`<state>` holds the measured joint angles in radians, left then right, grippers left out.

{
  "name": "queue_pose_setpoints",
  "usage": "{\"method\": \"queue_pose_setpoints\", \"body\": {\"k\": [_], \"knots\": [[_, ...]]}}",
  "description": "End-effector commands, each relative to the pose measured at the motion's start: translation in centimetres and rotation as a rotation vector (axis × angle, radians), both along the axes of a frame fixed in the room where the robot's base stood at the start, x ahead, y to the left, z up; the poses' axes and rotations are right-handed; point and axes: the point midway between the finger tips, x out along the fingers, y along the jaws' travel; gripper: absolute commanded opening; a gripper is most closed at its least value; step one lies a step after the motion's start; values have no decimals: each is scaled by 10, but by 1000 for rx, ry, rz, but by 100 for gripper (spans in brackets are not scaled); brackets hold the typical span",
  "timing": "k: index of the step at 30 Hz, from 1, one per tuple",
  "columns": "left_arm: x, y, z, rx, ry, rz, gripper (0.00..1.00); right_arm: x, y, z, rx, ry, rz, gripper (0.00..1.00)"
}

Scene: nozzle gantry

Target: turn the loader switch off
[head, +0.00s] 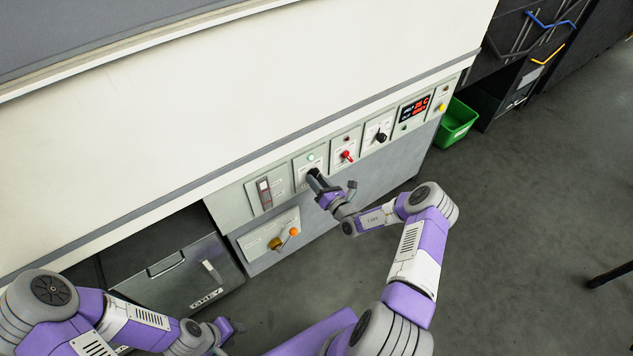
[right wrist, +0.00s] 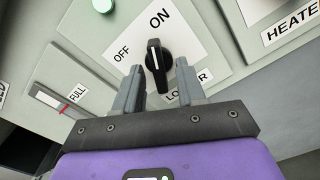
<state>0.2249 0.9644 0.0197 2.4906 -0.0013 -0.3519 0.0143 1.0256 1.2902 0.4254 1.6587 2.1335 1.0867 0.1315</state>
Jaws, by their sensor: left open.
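The loader switch is a black rotary knob (right wrist: 156,62) with a white mark, on a light plate labelled OFF and ON. Its mark points up in the right wrist view, towards ON. The LOADER label (right wrist: 188,101) is partly hidden. My right gripper (right wrist: 159,75) is open, with one finger on each side of the knob and gaps showing beside it. My left gripper (head: 231,328) is open and empty, low at the left, away from the panel.
A lit green lamp (right wrist: 103,5) is above the switch. A FULL gauge (head: 264,193) is to the left, a red switch (head: 347,156) and black knob (head: 381,137) to the right. A green bin (head: 457,122) stands on the floor.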

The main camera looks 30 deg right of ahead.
Motion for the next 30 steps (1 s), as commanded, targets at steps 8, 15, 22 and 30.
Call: {"method": "queue_pose_setpoints", "body": {"k": [8, 15, 22, 30], "knots": [[0, 0, -1, 0, 0, 0, 43, 6, 1, 1, 0, 0, 0, 39], [0, 0, -1, 0, 0, 0, 43, 5, 1, 1, 0, 0, 1, 13], [0, 0, 0, 0, 0, 0, 43, 5, 1, 1, -7, 0, 1, 3], [0, 0, 9, 0, 0, 0, 43, 5, 1, 1, -101, -6, 2, 3]]}}
